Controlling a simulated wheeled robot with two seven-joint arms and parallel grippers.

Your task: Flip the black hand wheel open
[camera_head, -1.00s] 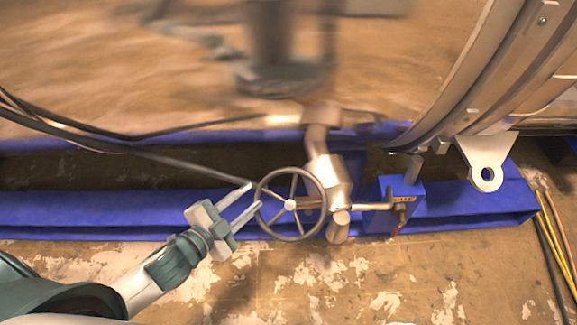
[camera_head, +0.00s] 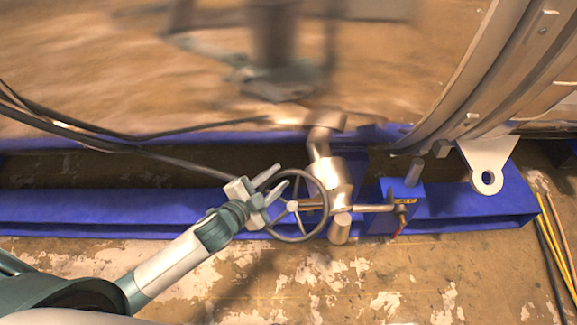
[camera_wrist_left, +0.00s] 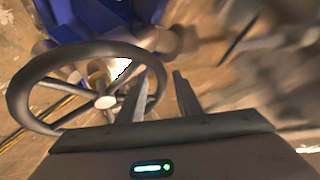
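The black hand wheel (camera_head: 292,206) is a spoked ring with a pale hub, on a metal valve (camera_head: 330,175) near the middle of the head view. In the left wrist view the wheel (camera_wrist_left: 106,102) fills the left part. My left gripper (camera_head: 281,174) is at the wheel's upper left rim in the head view. In the left wrist view its two fingers (camera_wrist_left: 161,74) stand apart, with the rim appearing to pass between them. Whether either finger touches the rim I cannot tell. My right gripper is not in view.
A blue beam (camera_head: 110,207) runs behind the wheel. A blue block (camera_head: 402,190) with a small handle is to its right. Dark cables (camera_head: 90,140) run at the left. A metal lug (camera_head: 487,165) hangs at the right. The worn floor (camera_head: 390,275) in front is clear.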

